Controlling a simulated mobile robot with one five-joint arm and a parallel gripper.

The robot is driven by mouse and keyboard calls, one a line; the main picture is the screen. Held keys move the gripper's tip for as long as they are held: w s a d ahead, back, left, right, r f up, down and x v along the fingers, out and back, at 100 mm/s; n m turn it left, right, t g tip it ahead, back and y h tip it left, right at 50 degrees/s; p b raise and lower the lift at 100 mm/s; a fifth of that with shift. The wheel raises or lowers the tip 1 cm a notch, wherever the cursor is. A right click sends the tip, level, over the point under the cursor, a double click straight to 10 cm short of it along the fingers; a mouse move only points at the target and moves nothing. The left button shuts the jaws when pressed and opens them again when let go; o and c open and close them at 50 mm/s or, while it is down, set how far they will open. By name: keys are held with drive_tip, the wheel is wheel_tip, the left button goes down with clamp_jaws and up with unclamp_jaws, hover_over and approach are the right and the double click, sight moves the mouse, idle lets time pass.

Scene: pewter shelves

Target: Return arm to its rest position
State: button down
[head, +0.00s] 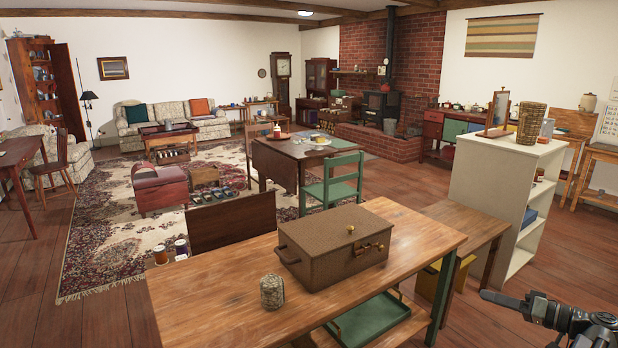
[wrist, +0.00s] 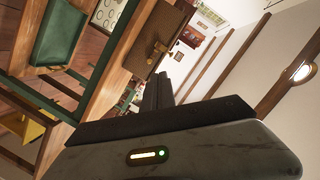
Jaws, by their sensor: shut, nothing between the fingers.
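My gripper (head: 498,299) is at the lower right of the head view, in the air to the right of the wooden table (head: 190,311). Its fingers are together with nothing between them. In the wrist view my gripper (wrist: 158,84) shows as dark, closed fingers pointing away into the room, and the picture is tilted. The gripper touches nothing that I can see.
A brown case (head: 335,250) and a patterned jar (head: 272,292) stand on the table. A green tray (head: 375,318) sits beneath the tabletop. A white shelf unit (head: 497,190) stands behind my gripper. Wooden floor (head: 575,255) lies open at the right.

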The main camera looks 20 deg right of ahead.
drive_tip(key=w+a+n+g+y, duration=0.3)
drive_tip(key=w+a, duration=0.9)
drive_tip(key=a, duration=0.1)
drive_tip(key=w+a+f+n+g+y, duration=0.1)
drive_tip(key=w+a+f+g, duration=0.15)
drive_tip(key=a, duration=0.55)
drive_tip(key=w+a+f+n+g, duration=0.1)
drive_tip(key=w+a+n, duration=0.15)
drive_tip(key=a, duration=0.55)
drive_tip(key=w+a+f+n+g+y, duration=0.1)
drive_tip(key=w+a+f+g, duration=0.15)
drive_tip(key=a, duration=0.55)
drive_tip(key=s+a+f+g+h, duration=0.35)
drive_tip(key=a+f, duration=0.25)
drive_tip(key=a, duration=0.4)
drive_tip(key=s+a+f+g+h, duration=0.3)
drive_tip(key=a+f+h, duration=0.3)
drive_tip(key=a, duration=0.5)
drive_tip(key=d+f+m+h, duration=0.2)
drive_tip(key=d+m+h, duration=0.1)
drive_tip(key=d, duration=0.4)
wheel_tip(320, 180, up, 16)
drive_tip(key=p, duration=1.6)
drive_tip(key=shift+w+d+t, duration=0.15)
drive_tip(key=shift+d+t, duration=0.05)
drive_tip(key=shift+t, duration=0.25)
drive_tip(key=shift+m, duration=0.25)
